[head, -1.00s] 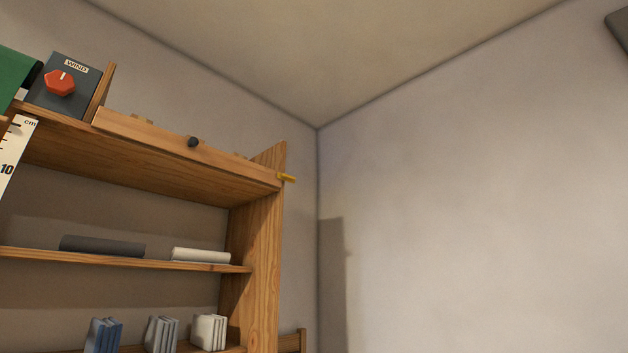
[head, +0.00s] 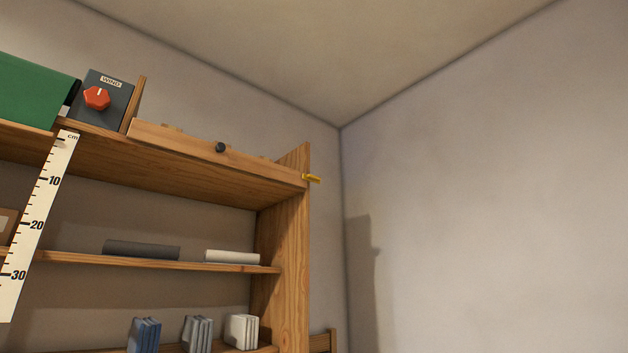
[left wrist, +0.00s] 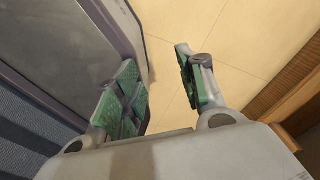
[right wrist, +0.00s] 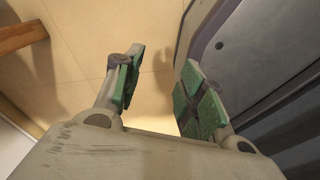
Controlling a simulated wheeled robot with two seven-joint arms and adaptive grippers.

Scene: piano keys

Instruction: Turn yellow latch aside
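The yellow latch (head: 312,179) is small and sticks out at the top right end of the wooden shelf unit, beside a long wooden front panel (head: 190,146) with a dark round knob (head: 220,147). Neither gripper shows in the head view, and the latch shows in neither wrist view. My left gripper (left wrist: 165,90) is open and empty, its green pads apart above the pale tiled floor. My right gripper (right wrist: 157,92) is also open and empty above the floor.
On the shelf top stand a dark box with a red knob (head: 97,98) labelled WIND and a green object (head: 36,92). A white ruler (head: 40,227) hangs at the left. Rolls and books fill lower shelves. The right wall (head: 490,190) is bare.

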